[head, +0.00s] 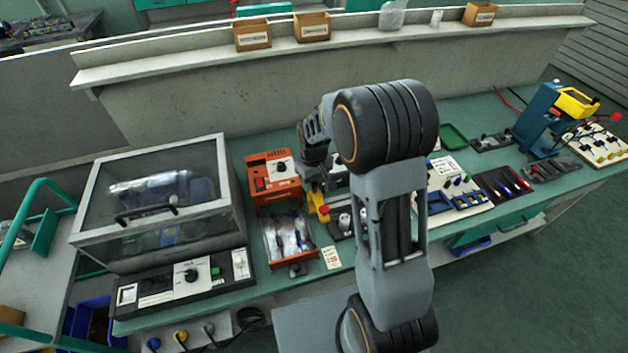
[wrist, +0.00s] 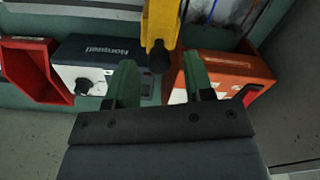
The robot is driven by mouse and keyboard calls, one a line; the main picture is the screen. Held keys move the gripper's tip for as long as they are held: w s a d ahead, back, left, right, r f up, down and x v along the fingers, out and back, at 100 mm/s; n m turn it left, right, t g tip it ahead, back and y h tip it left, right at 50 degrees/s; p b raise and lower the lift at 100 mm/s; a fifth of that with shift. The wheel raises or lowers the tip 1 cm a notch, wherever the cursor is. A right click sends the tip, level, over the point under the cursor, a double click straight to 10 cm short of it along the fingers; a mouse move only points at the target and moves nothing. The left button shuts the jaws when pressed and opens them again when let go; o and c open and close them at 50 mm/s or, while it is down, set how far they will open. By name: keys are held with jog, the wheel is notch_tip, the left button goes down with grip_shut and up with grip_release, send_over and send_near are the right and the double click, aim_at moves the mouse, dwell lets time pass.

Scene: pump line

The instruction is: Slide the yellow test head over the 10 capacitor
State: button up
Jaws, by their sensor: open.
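The yellow test head (wrist: 161,22) reaches in from the top of the wrist view and ends in a black knob (wrist: 160,56). My gripper (wrist: 161,64) is open, with its green fingers on either side of the knob; whether either finger touches it I cannot tell. In the head view a yellow part (head: 319,207), probably the same head, shows beside the orange box, partly hidden by my arm. Silver-topped parts on a black block (head: 345,222), perhaps the capacitors, stand next to it. No label 10 is readable.
In the wrist view an orange box (wrist: 232,66) is close at the right, and a grey Norqwell unit (wrist: 92,62) and a red bin (wrist: 35,68) are at the left. A clear-lidded case (head: 155,200) and trays of tools (head: 501,184) flank my arm.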

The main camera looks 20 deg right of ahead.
jog(key=shift+f, duration=0.35)
grip_shut()
dwell(0.3)
